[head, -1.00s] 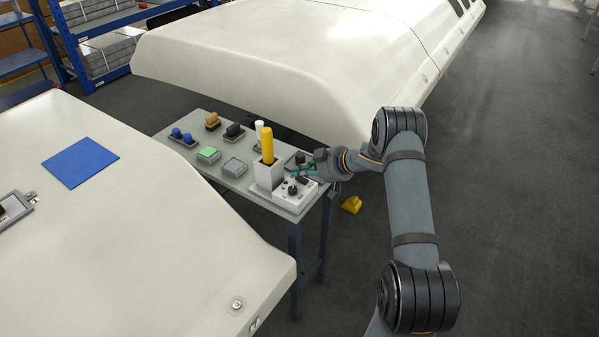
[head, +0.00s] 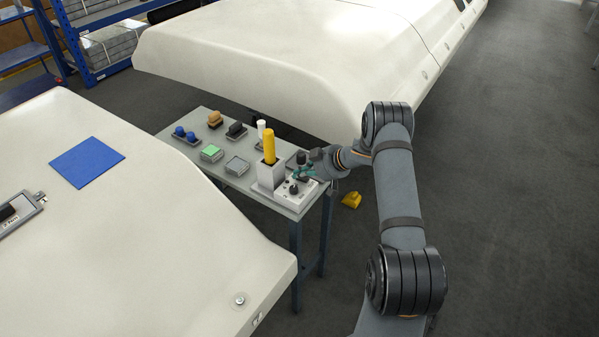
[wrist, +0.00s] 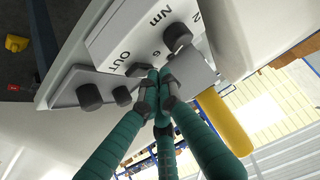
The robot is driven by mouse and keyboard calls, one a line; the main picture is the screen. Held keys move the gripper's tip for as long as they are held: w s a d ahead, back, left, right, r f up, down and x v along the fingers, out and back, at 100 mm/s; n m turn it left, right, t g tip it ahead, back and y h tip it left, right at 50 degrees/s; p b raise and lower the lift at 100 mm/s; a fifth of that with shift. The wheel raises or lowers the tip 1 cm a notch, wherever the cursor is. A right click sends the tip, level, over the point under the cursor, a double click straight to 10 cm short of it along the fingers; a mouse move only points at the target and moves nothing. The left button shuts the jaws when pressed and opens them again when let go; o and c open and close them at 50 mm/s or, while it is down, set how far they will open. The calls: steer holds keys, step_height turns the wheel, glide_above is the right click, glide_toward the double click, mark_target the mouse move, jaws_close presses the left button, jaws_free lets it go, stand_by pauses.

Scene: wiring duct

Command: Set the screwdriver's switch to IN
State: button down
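The screwdriver (head: 268,146) has a yellow handle and stands upright in a light grey holder (head: 269,175). Its handle also shows in the wrist view (wrist: 225,122). Beside the holder is a pale control box (head: 297,193) with dark knobs. In the wrist view its face (wrist: 135,35) carries the marks OUT, 6 and Nm. One dark knob (wrist: 176,37) stands near Nm. My gripper (head: 302,174) is over the box. In the wrist view its teal fingers (wrist: 159,88) have their dark tips together near OUT. Whether a switch is between or behind the tips is hidden.
The small grey table (head: 200,150) holds blue knobs (head: 185,134), a green pad (head: 211,153), a brown block (head: 214,118) and a black one (head: 236,129). Large white panels (head: 240,60) flank it. A yellow object (head: 351,200) lies on the floor at right.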

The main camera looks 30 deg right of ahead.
steer(key=shift+s+d, duration=0.3)
steer(key=shift+s, duration=0.2)
steer(key=shift+r+p, duration=0.5)
steer(key=shift+p, duration=0.1)
steer(key=r+p, duration=0.4)
steer(key=shift+s+d+r, duration=0.15)
steer(key=shift+s+r, duration=0.05)
steer(key=shift+r, duration=0.05)
steer(key=shift+s+d+b, duration=0.6)
steer(key=shift+s+b, duration=0.25)
steer(key=v, duration=0.7)
steer(key=shift+s+b, duration=0.4)
steer(key=shift+s, duration=0.05)
steer(key=c, duration=2.5)
jaws_free()
steer(key=shift+d+f, duration=0.15)
steer(key=shift+c, duration=0.2)
